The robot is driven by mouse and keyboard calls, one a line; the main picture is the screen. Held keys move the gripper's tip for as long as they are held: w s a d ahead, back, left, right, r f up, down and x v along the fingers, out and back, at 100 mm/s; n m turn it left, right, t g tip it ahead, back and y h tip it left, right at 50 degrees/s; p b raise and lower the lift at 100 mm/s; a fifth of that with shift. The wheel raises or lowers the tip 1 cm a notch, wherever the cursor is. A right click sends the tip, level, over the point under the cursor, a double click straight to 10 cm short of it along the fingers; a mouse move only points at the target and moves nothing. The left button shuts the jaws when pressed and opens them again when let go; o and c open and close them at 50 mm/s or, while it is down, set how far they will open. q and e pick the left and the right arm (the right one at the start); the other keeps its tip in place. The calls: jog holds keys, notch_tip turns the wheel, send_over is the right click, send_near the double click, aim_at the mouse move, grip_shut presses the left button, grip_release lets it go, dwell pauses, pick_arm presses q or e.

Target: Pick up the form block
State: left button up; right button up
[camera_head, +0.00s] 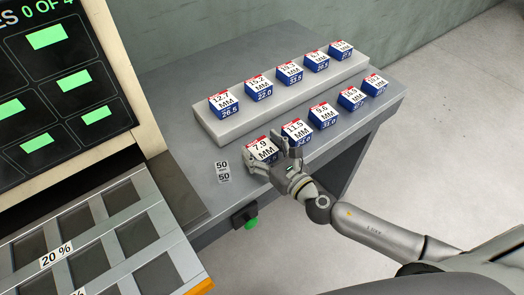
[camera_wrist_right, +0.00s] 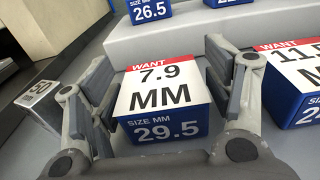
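Several blue form blocks with white tops and red "WANT" bands stand in two rows on a grey table. The block marked 7.9 MM, size 29.5 (camera_head: 261,148), is the nearest in the front row and also shows in the right wrist view (camera_wrist_right: 162,95). My right gripper (camera_head: 273,158) is at this block, with one finger on each side of it. In the wrist view the fingers (camera_wrist_right: 165,85) are spread, and narrow gaps seem to show beside the block. The block sits upright on the table. My left gripper is out of view.
The block marked 11.5 (camera_head: 297,131) stands close beside the right finger. A raised grey step (camera_head: 215,128) behind carries the back row. A slotted tray (camera_head: 140,250) and a screen (camera_head: 60,90) are at left.

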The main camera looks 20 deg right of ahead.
aim_at(262, 147)
jog(key=c, duration=0.9)
jog(key=shift+o, duration=0.2)
jog(key=shift+r, duration=0.1)
jog(key=shift+r+p, duration=0.3)
jog(key=shift+r, duration=0.2)
notch_tip(262, 147, up, 2)
jog(key=shift+r+p, duration=0.15)
jog(key=shift+p, duration=0.35)
jog(key=s+r, duration=0.3)
jog(key=s, duration=0.1)
jog(key=s+d+r, duration=0.1)
jog(key=s+r, duration=0.2)
jog(key=s, duration=0.2)
jog(key=s+r, duration=0.3)
jog(key=s, duration=0.2)
jog(key=shift+d+r, duration=0.25)
jog(key=shift+r, duration=0.05)
